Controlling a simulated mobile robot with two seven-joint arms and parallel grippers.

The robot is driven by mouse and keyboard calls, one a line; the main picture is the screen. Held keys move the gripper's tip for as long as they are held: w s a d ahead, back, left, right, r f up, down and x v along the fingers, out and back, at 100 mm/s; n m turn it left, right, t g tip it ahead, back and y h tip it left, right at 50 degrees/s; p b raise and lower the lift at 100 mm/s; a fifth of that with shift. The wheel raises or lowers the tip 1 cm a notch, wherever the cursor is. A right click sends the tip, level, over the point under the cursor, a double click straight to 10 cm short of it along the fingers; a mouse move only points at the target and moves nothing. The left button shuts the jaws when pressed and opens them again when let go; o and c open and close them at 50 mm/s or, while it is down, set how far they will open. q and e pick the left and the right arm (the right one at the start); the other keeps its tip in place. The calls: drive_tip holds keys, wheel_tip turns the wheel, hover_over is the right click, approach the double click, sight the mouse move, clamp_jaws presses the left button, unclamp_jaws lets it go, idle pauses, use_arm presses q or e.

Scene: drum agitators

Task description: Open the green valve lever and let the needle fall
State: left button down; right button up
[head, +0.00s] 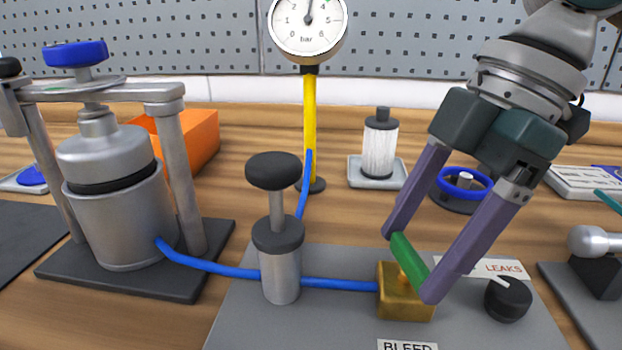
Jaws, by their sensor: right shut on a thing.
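The green valve lever (411,266) sits on top of a brass valve block (405,307), near the front of the grey base plate. My right gripper (407,263) comes down from the upper right and is shut on the lever, one finger at each end of it. The lever lies slantwise, from upper left to lower right. The pressure gauge (307,22) stands on a yellow post behind, its top cut off by the picture's edge. Its dark needle points nearly straight up, about mid-scale between 2 and 4 bar. My left gripper is not in view.
A blue hose (340,285) joins the brass block to a black-knobbed metal cylinder (280,272) and the clamped steel vessel (118,215) at left. A black knob (508,299) stands close right of the valve. A white filter (380,148) and blue-ringed part (463,184) stand behind.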

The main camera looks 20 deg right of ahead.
drive_tip(key=n+p, duration=0.1)
drive_tip(key=n+g+p, duration=0.1)
drive_tip(key=shift+r+n+p, duration=0.3)
drive_tip(key=shift+n, duration=0.1)
drive_tip(key=n, duration=0.1)
drive_tip(key=n+g+p, duration=0.1)
drive_tip(key=shift+w+a+f+n, duration=0.1)
drive_tip(key=shift+w+n, duration=0.05)
drive_tip(key=shift+n, duration=0.25)
drive_tip(key=n, duration=0.2)
drive_tip(key=n+g, duration=0.1)
drive_tip(key=n, duration=0.1)
drive_tip(key=shift+w+f+g, duration=0.1)
drive_tip(key=shift+g, duration=0.2)
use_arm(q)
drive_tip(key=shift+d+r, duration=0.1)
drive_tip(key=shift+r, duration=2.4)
use_arm(e)
drive_tip(key=shift+n+g+h, duration=0.5)
drive_tip(key=shift+n+h, duration=0.1)
drive_tip(key=shift+n, duration=1.1)
drive_tip(key=o, duration=1.2)
